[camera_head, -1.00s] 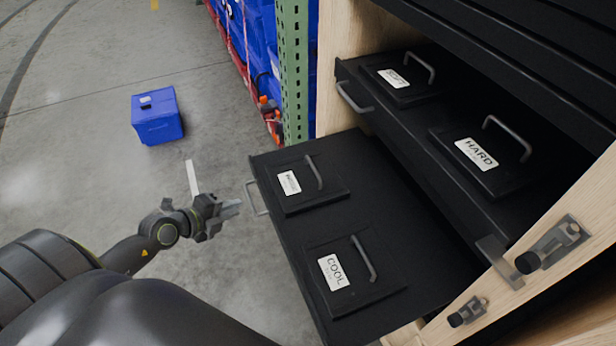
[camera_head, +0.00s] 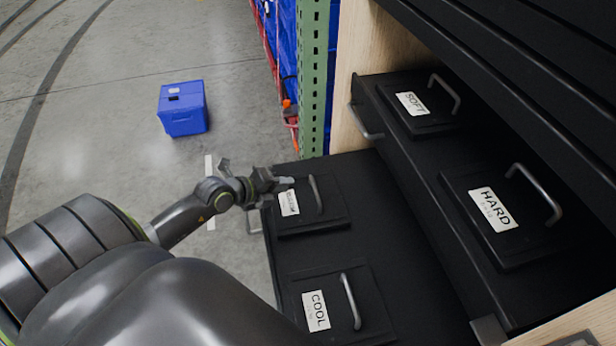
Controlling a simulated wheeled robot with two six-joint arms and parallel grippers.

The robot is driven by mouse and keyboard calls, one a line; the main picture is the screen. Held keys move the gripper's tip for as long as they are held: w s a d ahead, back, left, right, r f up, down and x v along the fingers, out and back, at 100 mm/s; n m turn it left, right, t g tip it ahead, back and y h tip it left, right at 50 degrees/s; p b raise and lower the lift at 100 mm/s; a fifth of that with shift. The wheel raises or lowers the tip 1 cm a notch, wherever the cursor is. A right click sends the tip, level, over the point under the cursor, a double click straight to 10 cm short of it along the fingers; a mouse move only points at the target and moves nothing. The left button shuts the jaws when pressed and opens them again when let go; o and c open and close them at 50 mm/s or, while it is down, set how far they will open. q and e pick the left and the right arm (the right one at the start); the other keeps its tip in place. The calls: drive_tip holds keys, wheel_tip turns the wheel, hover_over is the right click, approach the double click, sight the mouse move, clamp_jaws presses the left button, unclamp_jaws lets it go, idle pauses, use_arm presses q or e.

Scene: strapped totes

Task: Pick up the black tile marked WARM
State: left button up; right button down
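A black tile (camera_head: 335,207) with a white label and a grey bar handle (camera_head: 316,194) lies at the far end of the lower pulled-out drawer. Its word is too small and partly covered to read. My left gripper (camera_head: 286,182) is over the tile's left edge, its fingertips just above the label and a little left of the handle. It holds nothing that I can see, and the gap between its fingers is not clear. My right gripper is not in view.
The tile marked COOL (camera_head: 335,310) lies nearer in the same drawer (camera_head: 285,250). The upper drawer holds tiles marked SOFT (camera_head: 430,118) and HARD (camera_head: 515,240). A green post (camera_head: 313,80) stands beyond. A blue tote (camera_head: 183,110) sits on open floor.

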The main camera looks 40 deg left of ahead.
sight(313, 179)
use_arm(q)
drive_tip(key=x, duration=0.6)
drive_tip(key=shift+w+f+b, duration=0.15)
drive_tip(key=shift+w+b, duration=0.1)
drive_tip(key=shift+b, duration=0.15)
drive_tip(key=shift+w+d+f, duration=0.15)
drive_tip(key=shift+w+f, duration=0.05)
drive_tip(key=shift+w, duration=0.15)
drive_tip(key=b+x, duration=0.1)
drive_tip(key=x, duration=0.4)
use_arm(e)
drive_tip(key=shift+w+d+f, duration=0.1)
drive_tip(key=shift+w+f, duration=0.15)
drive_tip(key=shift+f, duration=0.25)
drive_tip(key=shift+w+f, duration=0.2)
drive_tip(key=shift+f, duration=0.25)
use_arm(q)
drive_tip(key=shift+r, duration=0.1)
clamp_jaws()
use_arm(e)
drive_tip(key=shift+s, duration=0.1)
